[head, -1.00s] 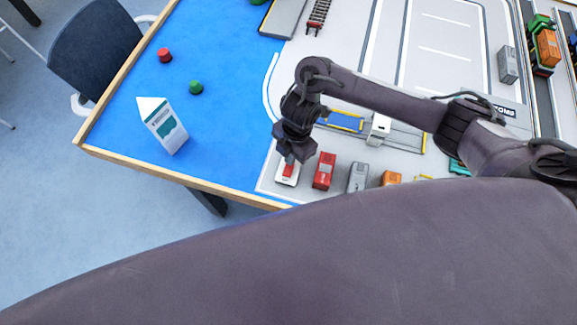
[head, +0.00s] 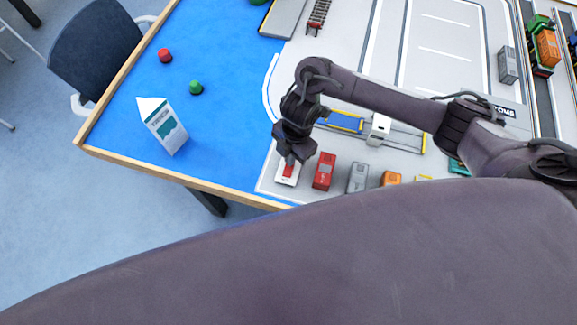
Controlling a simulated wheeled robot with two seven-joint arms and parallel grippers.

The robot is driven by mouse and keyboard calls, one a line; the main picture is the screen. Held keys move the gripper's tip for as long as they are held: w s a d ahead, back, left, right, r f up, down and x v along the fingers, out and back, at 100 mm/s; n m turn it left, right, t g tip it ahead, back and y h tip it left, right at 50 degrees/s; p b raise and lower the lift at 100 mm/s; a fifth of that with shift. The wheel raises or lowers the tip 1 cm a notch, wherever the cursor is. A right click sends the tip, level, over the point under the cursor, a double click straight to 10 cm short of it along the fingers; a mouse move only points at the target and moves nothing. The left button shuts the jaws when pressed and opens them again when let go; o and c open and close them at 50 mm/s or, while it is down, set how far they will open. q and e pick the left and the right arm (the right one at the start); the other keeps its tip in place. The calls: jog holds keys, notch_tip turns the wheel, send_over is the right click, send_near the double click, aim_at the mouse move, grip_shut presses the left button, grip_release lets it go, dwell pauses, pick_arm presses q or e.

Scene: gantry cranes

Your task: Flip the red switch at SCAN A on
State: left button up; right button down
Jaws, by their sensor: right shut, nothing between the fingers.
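A small white box with a red switch (head: 288,171) on it stands near the table's front edge. Any SCAN A label is too small to read. My right gripper (head: 291,159) points down just above and behind the red switch, with its fingers shut and nothing held. Its fingertips overlap the far end of the switch in the picture. I cannot tell whether they touch it, or which way the switch is tipped. My left gripper is out of view.
A red container truck (head: 324,171), a grey one (head: 357,178) and an orange one (head: 391,178) stand in a row right of the switch. A white carton (head: 163,128), a red piece (head: 165,55) and a green piece (head: 196,88) stand on the blue mat (head: 225,130).

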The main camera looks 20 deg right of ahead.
jog(key=shift+f+b, duration=0.65)
jog(key=shift+f, duration=0.2)
dwell(1.0)
notch_tip(320, 180, up, 7)
jog(key=p, duration=0.7)
jog(key=shift+r, duration=0.1)
dwell(0.4)
